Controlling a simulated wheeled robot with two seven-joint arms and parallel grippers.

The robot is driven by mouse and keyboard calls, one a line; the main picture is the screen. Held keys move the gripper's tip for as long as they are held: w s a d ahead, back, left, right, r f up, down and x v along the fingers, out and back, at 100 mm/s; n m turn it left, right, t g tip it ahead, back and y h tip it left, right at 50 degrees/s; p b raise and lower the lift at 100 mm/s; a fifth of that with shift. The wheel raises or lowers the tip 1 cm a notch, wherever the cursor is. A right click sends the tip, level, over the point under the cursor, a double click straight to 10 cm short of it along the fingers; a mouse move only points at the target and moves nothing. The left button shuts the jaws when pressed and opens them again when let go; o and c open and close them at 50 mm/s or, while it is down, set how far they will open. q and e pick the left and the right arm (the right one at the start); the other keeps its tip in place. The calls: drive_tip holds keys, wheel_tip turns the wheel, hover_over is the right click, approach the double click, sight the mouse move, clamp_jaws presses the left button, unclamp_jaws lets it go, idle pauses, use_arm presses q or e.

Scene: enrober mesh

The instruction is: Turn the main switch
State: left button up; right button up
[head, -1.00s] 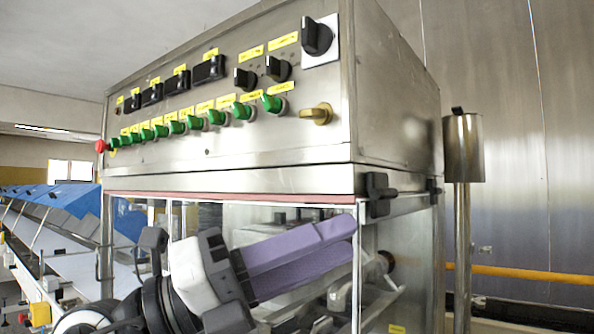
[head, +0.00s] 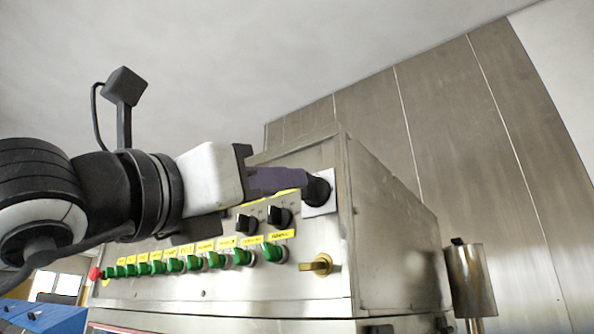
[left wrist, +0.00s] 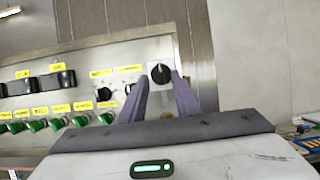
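The main switch is a large black rotary knob (head: 318,190) on a white square plate (head: 331,190), at the upper right of the steel panel's front face. In the left wrist view the black knob (left wrist: 160,73) shows a white mark pointing roughly up. My left gripper (head: 300,182) reaches the knob from the left, its purple fingers level with it. In the left wrist view the gripper's fingers (left wrist: 162,80) are apart, one on each side of the knob, with visible gaps. Whether the tips overlap the knob in depth is unclear. My right gripper is not in view.
Two smaller black knobs (head: 279,216) and a row of green switches (head: 242,257) sit below. A brass handle (head: 318,264) is under the main switch. A red button (head: 95,274) is at the far left. A steel post (head: 470,280) stands right of the cabinet.

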sight(311, 189)
use_arm(q)
drive_tip(key=p+x, duration=0.2)
drive_tip(key=x, duration=0.3)
drive_tip(key=shift+w+d, duration=0.15)
clamp_jaws()
